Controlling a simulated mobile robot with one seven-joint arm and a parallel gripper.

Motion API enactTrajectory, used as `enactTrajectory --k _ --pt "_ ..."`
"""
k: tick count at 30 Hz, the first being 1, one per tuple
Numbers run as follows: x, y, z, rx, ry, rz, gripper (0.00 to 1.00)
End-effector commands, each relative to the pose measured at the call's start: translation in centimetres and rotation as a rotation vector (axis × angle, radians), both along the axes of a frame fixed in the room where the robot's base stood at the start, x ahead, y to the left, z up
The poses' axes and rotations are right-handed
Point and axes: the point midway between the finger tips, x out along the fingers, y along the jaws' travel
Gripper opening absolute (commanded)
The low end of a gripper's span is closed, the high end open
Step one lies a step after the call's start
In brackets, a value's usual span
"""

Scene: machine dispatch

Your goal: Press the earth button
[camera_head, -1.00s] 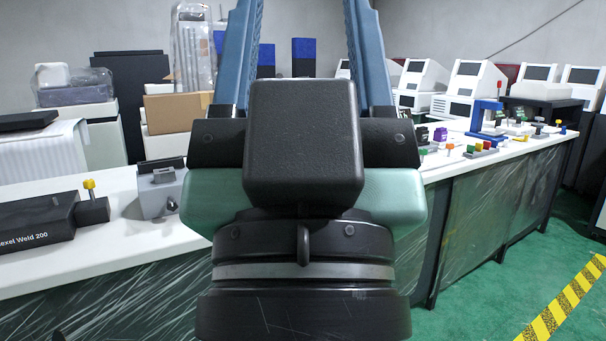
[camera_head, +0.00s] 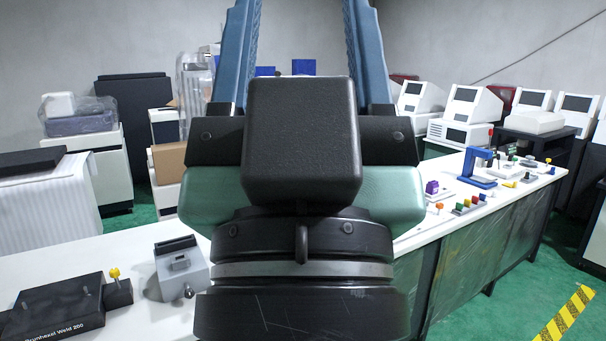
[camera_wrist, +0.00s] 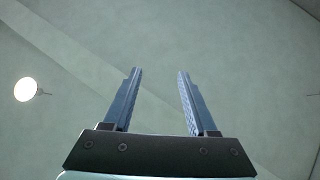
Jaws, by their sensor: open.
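My gripper (camera_wrist: 159,72) is open and empty in the wrist view, its two blue fingers apart against a plain grey-green surface. In the head view its blue fingers rise past the top edge, with the arm filling the middle. No button is readable as the earth button. Candidates on the white bench are a row of coloured buttons (camera_head: 468,205) at right, an orange-topped button (camera_head: 439,207) beside it, and a yellow-topped control (camera_head: 114,272) at left. The gripper is apart from all of them. My arm hides the middle of the bench.
A grey device (camera_head: 181,268) and a black Weld 200 box (camera_head: 58,307) stand on the bench at left. A blue press-like stand (camera_head: 478,167) and a purple item (camera_head: 432,187) stand at right. White machines (camera_head: 468,112) line the back.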

Motion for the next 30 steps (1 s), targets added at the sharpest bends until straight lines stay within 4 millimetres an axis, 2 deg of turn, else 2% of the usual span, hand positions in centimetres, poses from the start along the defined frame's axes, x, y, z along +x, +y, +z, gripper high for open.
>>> enactTrajectory --k 1,9,19,30 --pt "0.02 0.0 1.07 0.0 0.001 0.0 0.58" --pt "0.03 0.0 0.74 0.0 0.001 0.0 0.58" --pt "0.03 0.0 0.76 0.0 0.001 0.0 0.0" --pt "0.01 0.0 0.77 0.0 0.001 0.0 0.0"
